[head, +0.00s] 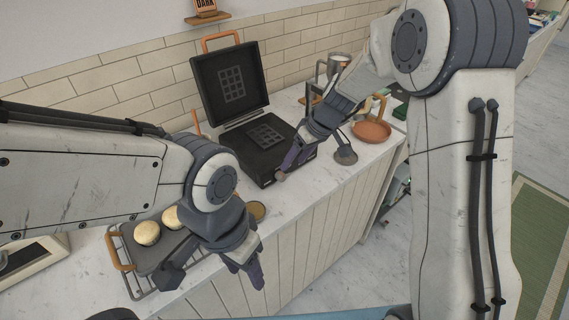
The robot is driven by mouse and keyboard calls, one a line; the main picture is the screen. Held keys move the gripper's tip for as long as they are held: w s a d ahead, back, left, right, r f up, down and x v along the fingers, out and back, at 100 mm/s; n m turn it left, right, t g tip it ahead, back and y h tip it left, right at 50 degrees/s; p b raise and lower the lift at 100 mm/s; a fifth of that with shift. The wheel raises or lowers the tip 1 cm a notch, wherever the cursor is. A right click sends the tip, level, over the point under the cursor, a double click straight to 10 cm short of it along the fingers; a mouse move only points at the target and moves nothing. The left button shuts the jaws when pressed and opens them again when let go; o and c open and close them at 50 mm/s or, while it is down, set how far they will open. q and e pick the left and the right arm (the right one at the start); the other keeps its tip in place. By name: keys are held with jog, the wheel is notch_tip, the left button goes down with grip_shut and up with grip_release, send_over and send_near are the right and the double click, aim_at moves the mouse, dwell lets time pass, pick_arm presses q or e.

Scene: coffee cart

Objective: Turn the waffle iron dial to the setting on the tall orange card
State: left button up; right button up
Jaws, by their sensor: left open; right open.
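The black waffle iron stands open on the counter, its lid (230,82) raised and its base (254,158) flat. An orange card (205,6) reading "DARK" stands on a small wall shelf, its top cut off by the picture edge. My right gripper (287,164) is open at the front right of the base. A small brownish knob, likely the dial (281,176), shows by its fingertips; I cannot tell whether they touch it, and its setting is too small to read. My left gripper (250,272) is open and empty before the counter's front edge.
A wire rack with a tray (125,240) and round buns sits at the front left. Bare counter (300,195) lies before the iron.

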aim_at(284, 177)
jog(key=w+f, duration=0.1)
jog(key=f, duration=0.2)
jog(key=w+a+f+p, duration=0.1)
jog(key=f, duration=0.2)
jog(key=w+a+f+p, duration=0.1)
jog(key=w+f, duration=0.1)
jog(key=f, duration=0.2)
jog(key=shift+a+f, duration=0.1)
jog(key=shift+a, duration=0.1)
